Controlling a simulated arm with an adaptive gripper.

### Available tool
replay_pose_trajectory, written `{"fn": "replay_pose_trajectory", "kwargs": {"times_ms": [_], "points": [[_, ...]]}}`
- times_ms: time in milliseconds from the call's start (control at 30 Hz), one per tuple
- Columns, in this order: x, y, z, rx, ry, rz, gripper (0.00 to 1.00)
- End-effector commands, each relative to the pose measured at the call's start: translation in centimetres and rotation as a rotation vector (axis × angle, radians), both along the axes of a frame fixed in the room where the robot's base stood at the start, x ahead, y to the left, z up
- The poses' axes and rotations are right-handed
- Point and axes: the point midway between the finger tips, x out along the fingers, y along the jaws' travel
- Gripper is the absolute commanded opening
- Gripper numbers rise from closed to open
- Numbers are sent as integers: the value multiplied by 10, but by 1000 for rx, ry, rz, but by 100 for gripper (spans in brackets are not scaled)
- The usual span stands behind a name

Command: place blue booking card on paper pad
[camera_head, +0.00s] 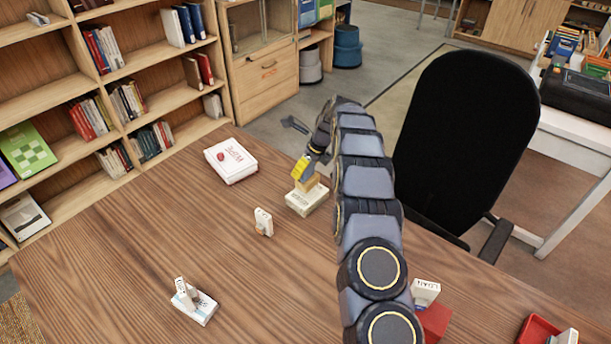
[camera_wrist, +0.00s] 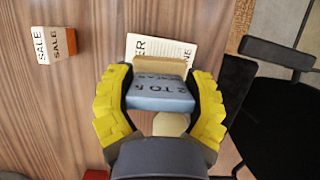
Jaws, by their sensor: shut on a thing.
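My gripper (camera_wrist: 160,92) has its yellow fingers shut on the sides of the blue booking card (camera_wrist: 160,95), which is a thick piece with dark lettering. In the head view my gripper (camera_head: 303,170) points down, and the card's blue face does not show there. A tan block-like part (camera_wrist: 160,65) shows just beyond the blue face; I cannot tell whether it belongs to the card. A cream, printed slab, apparently the paper pad (camera_head: 306,203), lies below the gripper. In the wrist view the pad (camera_wrist: 178,48) is partly hidden by the card; whether they touch is unclear.
A small SALE block (camera_head: 263,222) stands left of the pad. A white box (camera_head: 231,160) lies behind it. A small stand (camera_head: 194,302) is at the front left. A red block (camera_head: 432,322) and red tray (camera_head: 538,328) are at the right. A black chair (camera_head: 465,140) stands beyond the table.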

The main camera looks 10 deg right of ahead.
Motion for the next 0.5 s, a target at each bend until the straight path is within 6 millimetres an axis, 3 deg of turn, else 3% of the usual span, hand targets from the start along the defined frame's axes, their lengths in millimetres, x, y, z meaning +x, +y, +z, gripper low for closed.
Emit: {"fn": "replay_pose_trajectory", "kwargs": {"times_ms": [233,500], "points": [[4,0,-32,0,0,-2,25],[4,0,-34,0,-3,-1,25]]}}
